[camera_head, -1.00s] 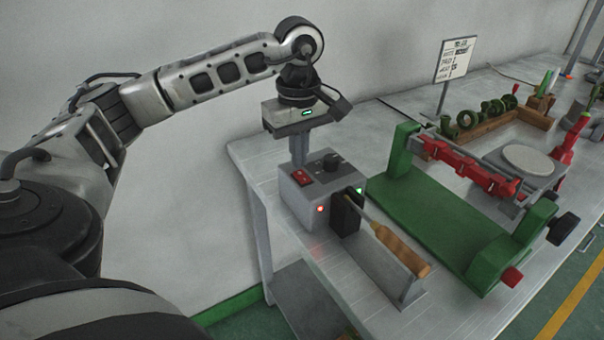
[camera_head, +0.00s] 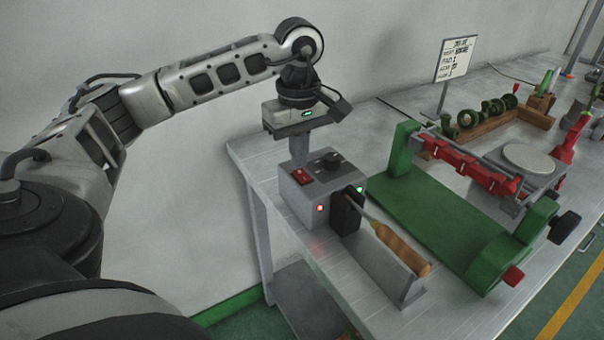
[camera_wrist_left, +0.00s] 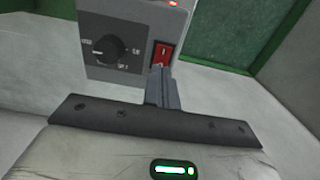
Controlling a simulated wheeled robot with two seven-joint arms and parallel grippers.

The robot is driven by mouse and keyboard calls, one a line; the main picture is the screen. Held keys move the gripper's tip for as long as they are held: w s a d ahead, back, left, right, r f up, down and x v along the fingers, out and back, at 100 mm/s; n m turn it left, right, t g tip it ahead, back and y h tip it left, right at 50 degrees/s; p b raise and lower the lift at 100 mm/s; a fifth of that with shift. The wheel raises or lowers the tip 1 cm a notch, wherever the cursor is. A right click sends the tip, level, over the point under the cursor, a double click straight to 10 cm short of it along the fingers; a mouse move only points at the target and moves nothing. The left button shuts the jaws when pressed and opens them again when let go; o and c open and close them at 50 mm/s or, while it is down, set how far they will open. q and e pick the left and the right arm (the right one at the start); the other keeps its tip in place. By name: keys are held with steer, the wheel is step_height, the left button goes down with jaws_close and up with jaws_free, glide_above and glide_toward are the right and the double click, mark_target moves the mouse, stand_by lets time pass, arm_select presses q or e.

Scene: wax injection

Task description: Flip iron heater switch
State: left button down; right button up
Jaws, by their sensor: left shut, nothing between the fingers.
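The iron heater (camera_head: 322,193) is a grey box at the left end of the bench, with a red rocker switch (camera_head: 302,176) and a black knob (camera_head: 330,162) on top. A red light and a green light glow on its front side. My left gripper (camera_head: 299,161) is shut and empty, pointing down at the switch. In the left wrist view the closed fingertips (camera_wrist_left: 159,72) overlap the lower edge of the red switch (camera_wrist_left: 163,54); I cannot tell whether they touch it. The knob (camera_wrist_left: 108,48) is beside the switch. My right gripper is out of view.
A wooden-handled iron (camera_head: 402,250) rests in its holder beside the heater. A green fixture with a red clamp (camera_head: 440,225) stands to the right. A sign (camera_head: 456,60) and a wooden rack of green rings (camera_head: 505,120) are behind.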

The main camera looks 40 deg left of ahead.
mark_target(299, 171)
arm_select(q)
steer(key=shift+f+b, duration=0.55)
steer(key=shift+f, duration=0.2)
steer(key=shift+r, duration=0.15)
step_height(299, 171, up, 7)
steer(key=p, duration=0.5)
steer(key=shift+p, duration=0.35)
stand_by(0.5)
